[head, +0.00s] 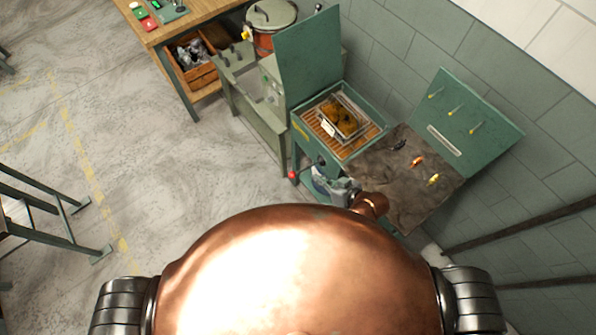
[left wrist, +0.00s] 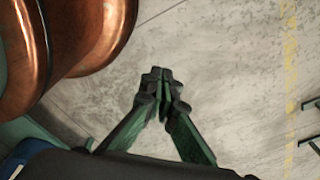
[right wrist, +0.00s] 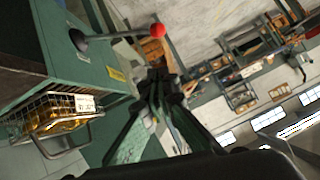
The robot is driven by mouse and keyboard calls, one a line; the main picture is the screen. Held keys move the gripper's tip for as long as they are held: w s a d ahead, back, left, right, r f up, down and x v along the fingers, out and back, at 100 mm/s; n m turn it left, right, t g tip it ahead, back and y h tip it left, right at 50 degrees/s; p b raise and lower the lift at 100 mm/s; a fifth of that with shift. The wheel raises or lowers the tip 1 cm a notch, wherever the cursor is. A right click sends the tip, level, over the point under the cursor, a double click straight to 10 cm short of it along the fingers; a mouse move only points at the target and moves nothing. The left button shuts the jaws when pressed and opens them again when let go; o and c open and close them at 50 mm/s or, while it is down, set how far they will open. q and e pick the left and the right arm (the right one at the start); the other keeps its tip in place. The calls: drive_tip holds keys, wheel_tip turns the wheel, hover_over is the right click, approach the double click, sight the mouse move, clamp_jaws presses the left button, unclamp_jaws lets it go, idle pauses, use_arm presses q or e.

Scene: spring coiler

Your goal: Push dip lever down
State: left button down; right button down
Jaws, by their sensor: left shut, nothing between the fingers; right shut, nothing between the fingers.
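The dip lever is a thin metal rod with a red knob (head: 293,175) on the front side of a green dip station (head: 338,148). In the right wrist view the red knob (right wrist: 157,30) is ahead of the fingertips, and the rod runs left to a dark pivot (right wrist: 78,40). My right gripper (right wrist: 158,82) is shut and empty, apart from the knob. In the head view, my right gripper (head: 340,192) is partly hidden, to the right of the knob. My left gripper (left wrist: 160,85) is shut and empty over bare floor; it is hidden in the head view.
A wire basket (head: 342,117) with yellow-brown contents sits in the station's top. A stone-like slab (head: 405,185) with small coloured pieces adjoins it at right. A wooden bench (head: 180,28) and crate (head: 203,72) stand behind. Open floor (head: 170,140) lies left.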

use_arm(q)
drive_tip(key=shift+w+d+r+p, duration=0.1)
drive_tip(key=shift+w+r+p, duration=0.55)
drive_tip(key=shift+r+p, duration=0.15)
use_arm(e)
drive_tip(key=s+f+x, duration=0.1)
drive_tip(key=x, duration=1.1)
drive_tip(key=shift+a+f, duration=0.25)
drive_tip(key=shift+f, duration=0.1)
